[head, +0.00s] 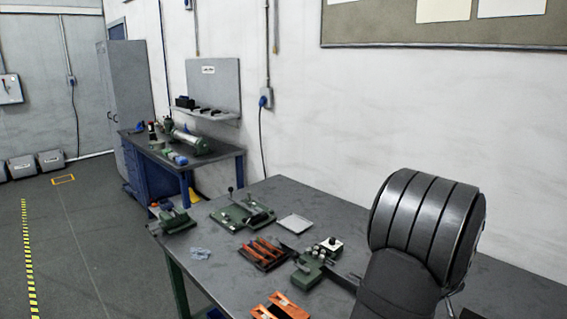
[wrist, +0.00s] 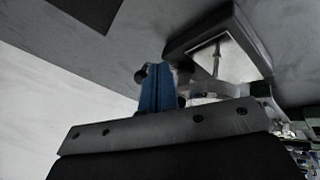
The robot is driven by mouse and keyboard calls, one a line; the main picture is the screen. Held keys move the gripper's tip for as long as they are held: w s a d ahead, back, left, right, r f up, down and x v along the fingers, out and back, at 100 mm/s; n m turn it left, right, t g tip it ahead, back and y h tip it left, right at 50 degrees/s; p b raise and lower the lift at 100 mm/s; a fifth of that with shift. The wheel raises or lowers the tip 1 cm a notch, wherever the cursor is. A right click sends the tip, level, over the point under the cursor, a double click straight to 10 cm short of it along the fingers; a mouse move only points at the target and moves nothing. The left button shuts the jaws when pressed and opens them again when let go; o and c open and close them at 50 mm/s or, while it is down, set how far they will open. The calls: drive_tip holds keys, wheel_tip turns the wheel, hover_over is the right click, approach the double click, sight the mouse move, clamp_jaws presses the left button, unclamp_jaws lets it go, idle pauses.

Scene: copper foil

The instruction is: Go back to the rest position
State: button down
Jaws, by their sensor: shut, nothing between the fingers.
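My gripper (wrist: 158,88) shows in the wrist view as blue fingers rising behind a grey bolted plate. The fingers are together with nothing between them. It is clear of the bench and touches nothing that I can see. In the head view, dark ribbed and smooth parts of my own arm stand at the right, in front of the workbench (head: 240,185). My gripper itself cannot be made out there.
A pinboard (head: 440,25) hangs on the wall. The far bench (head: 215,152) stands at the back.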

drive_tip(key=shift+s+a+m+g+h, duration=0.1)
drive_tip(key=shift+a+m+g+h, duration=0.25)
drive_tip(key=shift+m, duration=0.35)
drive_tip(key=shift+a, duration=0.15)
drive_tip(key=shift+d+n, duration=0.25)
drive_tip(key=shift+n, duration=0.05)
